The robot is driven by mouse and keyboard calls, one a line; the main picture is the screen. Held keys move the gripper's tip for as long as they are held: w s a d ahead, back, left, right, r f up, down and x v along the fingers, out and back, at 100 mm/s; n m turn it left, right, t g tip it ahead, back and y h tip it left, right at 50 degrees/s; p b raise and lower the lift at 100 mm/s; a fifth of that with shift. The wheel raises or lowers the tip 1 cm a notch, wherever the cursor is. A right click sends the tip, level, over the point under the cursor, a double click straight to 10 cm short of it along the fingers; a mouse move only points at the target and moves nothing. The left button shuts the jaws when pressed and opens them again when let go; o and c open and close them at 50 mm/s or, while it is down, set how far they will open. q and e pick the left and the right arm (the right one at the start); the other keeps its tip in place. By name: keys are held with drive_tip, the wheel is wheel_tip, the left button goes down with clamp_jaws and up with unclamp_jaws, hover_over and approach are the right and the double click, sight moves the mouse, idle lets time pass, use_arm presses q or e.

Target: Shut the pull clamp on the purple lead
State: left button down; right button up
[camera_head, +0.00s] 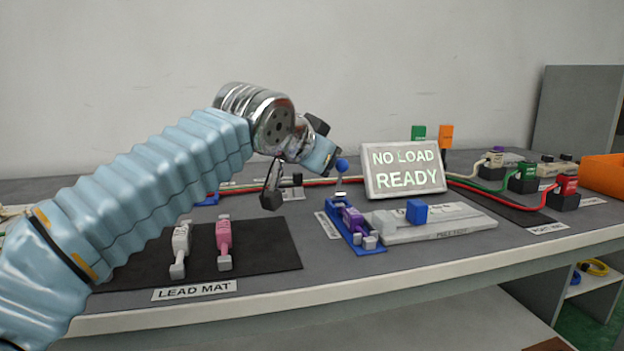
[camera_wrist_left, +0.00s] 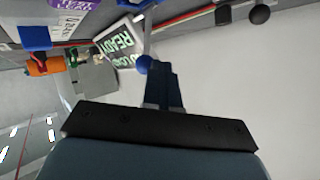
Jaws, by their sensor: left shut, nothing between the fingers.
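The purple lead (camera_head: 353,219) lies in the blue pull clamp (camera_head: 336,222), in front of the display. The clamp's lever stands up, topped by a blue ball (camera_head: 342,165). That ball also shows in the left wrist view (camera_wrist_left: 143,64), right by my fingertips. My left gripper (camera_head: 331,160) is shut and empty, just left of the ball in the head view. I cannot tell whether the fingers touch it. My left gripper's closed fingers (camera_wrist_left: 160,75) also show in the wrist view. My right gripper is out of view.
The display (camera_head: 403,170) reads NO LOAD READY and stands behind the grey pull tester (camera_head: 450,219). White (camera_head: 180,245) and pink (camera_head: 223,238) leads lie on the dark lead mat (camera_head: 265,253). Coloured plugged leads and an orange bin (camera_head: 603,174) are at the right.

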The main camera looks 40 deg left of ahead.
sight(341, 175)
use_arm(q)
drive_tip(key=f+b, duration=0.1)
drive_tip(key=s+d+f+t+y+b, duration=0.1)
drive_tip(key=b, duration=0.1)
drive_tip(key=shift+s+d+m+t, duration=0.15)
drive_tip(key=shift+d+m+t, duration=0.15)
drive_tip(key=shift+m, duration=0.1)
drive_tip(key=shift+s+d+f+b, duration=0.25)
drive_tip(key=shift+s+d+b, duration=0.1)
drive_tip(key=shift+b, duration=0.3)
drive_tip(key=shift+w+r+p, duration=0.1)
drive_tip(key=shift+r+p, duration=0.15)
drive_tip(key=shift+p, duration=0.05)
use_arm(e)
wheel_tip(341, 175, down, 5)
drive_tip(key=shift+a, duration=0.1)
use_arm(q)
drive_tip(key=shift+r, duration=0.15)
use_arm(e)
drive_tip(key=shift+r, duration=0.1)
use_arm(q)
drive_tip(key=shift+r+p, duration=0.7)
drive_tip(key=shift+p, duration=0.05)
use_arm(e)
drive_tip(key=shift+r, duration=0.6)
